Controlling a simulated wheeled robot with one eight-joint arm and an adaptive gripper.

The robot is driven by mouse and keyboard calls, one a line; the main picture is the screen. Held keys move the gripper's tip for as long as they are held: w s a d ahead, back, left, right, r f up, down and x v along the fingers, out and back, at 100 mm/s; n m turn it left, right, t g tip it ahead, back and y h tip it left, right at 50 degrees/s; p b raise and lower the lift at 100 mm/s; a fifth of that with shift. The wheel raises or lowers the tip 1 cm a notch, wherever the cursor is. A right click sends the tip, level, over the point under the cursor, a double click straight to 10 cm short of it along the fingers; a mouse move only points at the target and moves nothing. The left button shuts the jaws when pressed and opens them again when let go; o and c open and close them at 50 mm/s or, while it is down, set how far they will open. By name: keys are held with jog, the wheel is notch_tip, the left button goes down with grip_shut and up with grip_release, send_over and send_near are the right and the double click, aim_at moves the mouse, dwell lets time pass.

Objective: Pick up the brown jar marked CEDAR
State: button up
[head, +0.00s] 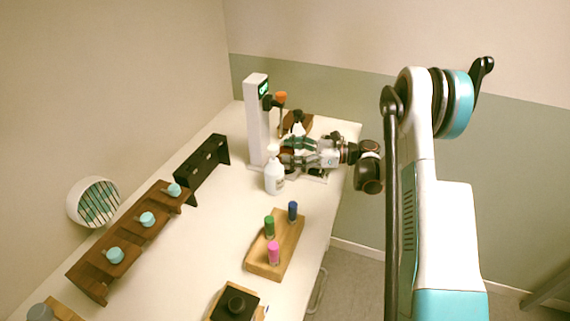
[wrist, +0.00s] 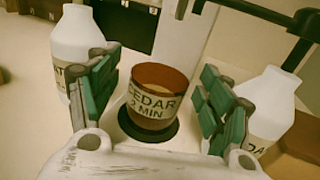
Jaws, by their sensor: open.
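The brown jar (wrist: 153,100) marked "CEDAR 2 MIN" stands upright on a round black plate (wrist: 148,134) in the wrist view. My gripper (wrist: 161,98) is open, with one green-padded finger on each side of the jar and a visible gap on both sides. In the head view my gripper (head: 287,152) reaches in from the right at the foot of the white stand. The jar is hard to make out there, mostly hidden by the fingers and a white bottle.
A white bottle (wrist: 78,50) stands just outside the left finger, another (wrist: 268,105) outside the right. The white stand (head: 257,125) rises behind the jar, with an arm (wrist: 260,12) overhead. A wooden tray with coloured vials (head: 269,227) lies nearer on the table.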

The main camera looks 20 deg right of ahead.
jog(key=shift+x, duration=0.85)
jog(key=c, duration=1.3)
jog(key=shift+r, duration=0.1)
